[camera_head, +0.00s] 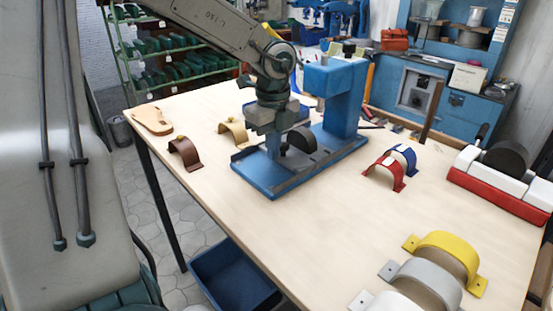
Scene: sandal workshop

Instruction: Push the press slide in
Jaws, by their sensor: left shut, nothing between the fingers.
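The blue press (343,108) stands on the table, with a flat base plate (257,182) reaching toward the front left. Grey rails run along the base, and a dark half-round piece (304,139) stands upright between them under the press head. My left gripper (273,155) points down over the base, just left of the dark piece. It is shut and empty. I cannot tell whether its fingertips touch the slide, as the gripper hides part of it. My right gripper is not in view.
A brown strap (186,154), a tan strap (233,132) and a sandal sole (152,120) lie left of the press. Red (385,175) and blue straps lie right. Yellow (446,256), grey and white straps sit at the front right. The table's middle front is clear.

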